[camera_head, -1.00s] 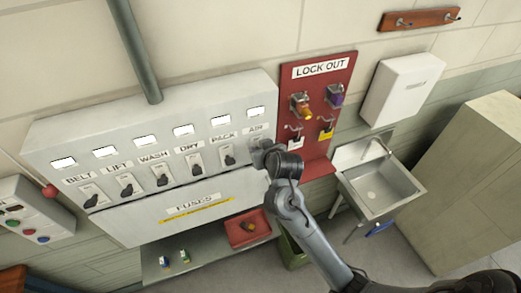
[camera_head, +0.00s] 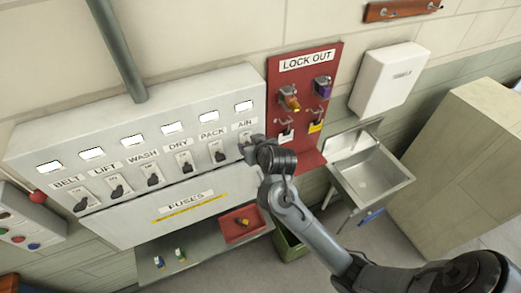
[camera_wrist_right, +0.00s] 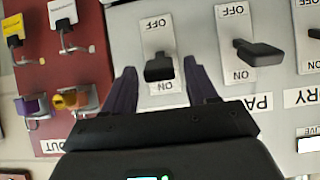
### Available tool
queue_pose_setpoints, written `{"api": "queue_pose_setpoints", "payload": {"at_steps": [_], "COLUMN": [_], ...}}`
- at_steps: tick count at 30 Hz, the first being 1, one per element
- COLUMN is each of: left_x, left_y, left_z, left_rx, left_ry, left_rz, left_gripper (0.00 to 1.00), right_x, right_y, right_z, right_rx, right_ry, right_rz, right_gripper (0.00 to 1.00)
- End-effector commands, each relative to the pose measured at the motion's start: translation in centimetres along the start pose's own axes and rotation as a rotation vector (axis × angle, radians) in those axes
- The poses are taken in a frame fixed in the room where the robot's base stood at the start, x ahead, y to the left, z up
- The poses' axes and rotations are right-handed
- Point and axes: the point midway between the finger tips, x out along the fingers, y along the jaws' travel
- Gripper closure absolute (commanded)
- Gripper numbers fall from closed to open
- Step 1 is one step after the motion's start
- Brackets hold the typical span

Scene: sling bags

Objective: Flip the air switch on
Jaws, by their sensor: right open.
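The air switch (camera_wrist_right: 159,68) has a black lever on a white plate marked OFF and ON. In the right wrist view, which shows the panel upside down, it sits between the two fingers of my right gripper (camera_wrist_right: 160,76). The fingers are apart, one on each side of the lever; I cannot tell if either touches it. The lever's end lies near the ON mark, but it sticks out toward the camera, so its setting is unclear. In the head view my right gripper (camera_head: 249,147) covers most of this switch, just below the AIR label (camera_head: 244,125). My left gripper is not in view.
The pack switch (camera_wrist_right: 258,52) is beside the air switch. The red lock-out board (camera_head: 303,110), with locks and tags, hangs right of the panel. A sink (camera_head: 370,172) and a wall dispenser (camera_head: 386,80) are farther right. A red tray (camera_head: 241,224) lies on the shelf below.

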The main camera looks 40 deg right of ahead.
Motion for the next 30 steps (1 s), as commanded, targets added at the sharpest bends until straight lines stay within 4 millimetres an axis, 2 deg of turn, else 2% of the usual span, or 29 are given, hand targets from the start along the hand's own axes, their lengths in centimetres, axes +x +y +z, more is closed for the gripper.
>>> {"api": "queue_pose_setpoints", "payload": {"at_steps": [9, 30], "left_x": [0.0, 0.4], "left_y": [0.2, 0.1], "left_z": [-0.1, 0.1], "left_rx": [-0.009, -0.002], "left_ry": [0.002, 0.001], "left_rz": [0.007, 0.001], "left_gripper": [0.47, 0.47], "right_x": [-3.0, -7.9], "right_y": [0.0, -0.1], "right_z": [-0.3, -0.1], "right_rx": [-0.008, -0.005], "right_ry": [0.007, 0.005], "right_rz": [0.000, -0.007], "right_gripper": [0.43, 0.43]}}
